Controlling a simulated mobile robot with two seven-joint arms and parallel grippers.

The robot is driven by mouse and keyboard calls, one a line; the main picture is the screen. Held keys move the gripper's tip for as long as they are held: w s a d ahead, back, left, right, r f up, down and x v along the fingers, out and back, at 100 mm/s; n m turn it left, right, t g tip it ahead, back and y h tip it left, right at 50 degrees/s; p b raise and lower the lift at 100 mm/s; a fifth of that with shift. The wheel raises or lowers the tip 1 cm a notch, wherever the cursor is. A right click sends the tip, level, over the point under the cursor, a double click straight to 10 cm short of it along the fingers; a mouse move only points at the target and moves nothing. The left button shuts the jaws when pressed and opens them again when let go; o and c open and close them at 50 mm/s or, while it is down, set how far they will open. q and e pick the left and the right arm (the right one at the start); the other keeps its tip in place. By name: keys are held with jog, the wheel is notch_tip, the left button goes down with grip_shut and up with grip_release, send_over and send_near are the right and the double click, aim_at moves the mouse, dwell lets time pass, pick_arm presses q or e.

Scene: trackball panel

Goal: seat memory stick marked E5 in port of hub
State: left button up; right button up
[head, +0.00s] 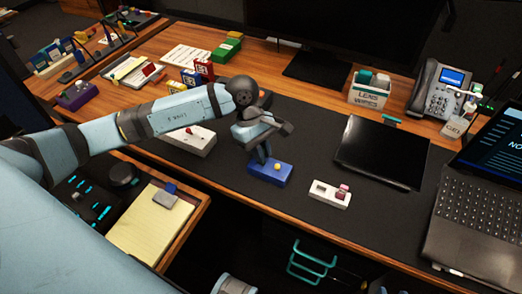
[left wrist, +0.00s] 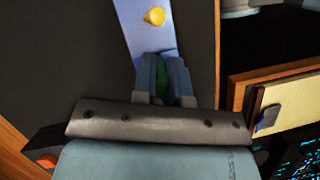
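My left gripper (head: 263,156) points down at the left end of a blue box with a yellow ball (head: 269,171). In the left wrist view its two fingers (left wrist: 164,72) are close together with a green piece (left wrist: 160,76) between them, mostly hidden by the fingers. The blue box (left wrist: 137,30) lies just beyond the fingertips; I cannot tell if they touch it. A white box (head: 330,194) with a dark slot and a pink block lies to the right. No E5 mark is readable, and I cannot tell which box is the hub. My right gripper is not in view.
A white box with a red ball (head: 190,138) lies behind my left arm. A black tablet (head: 381,150), a laptop (head: 478,212) and a phone (head: 438,90) stand to the right. A yellow notepad (head: 146,226) lies at the lower left. The dark mat around the white slotted box is clear.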

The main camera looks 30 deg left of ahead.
pick_arm(q)
jog(key=o, duration=0.3)
jog(key=shift+f, duration=0.3)
jog(key=shift+o, duration=0.2)
jog(key=shift+r, duration=0.15)
jog(key=v, duration=1.2)
jog(key=shift+p, duration=0.45)
jog(key=shift+w, duration=0.1)
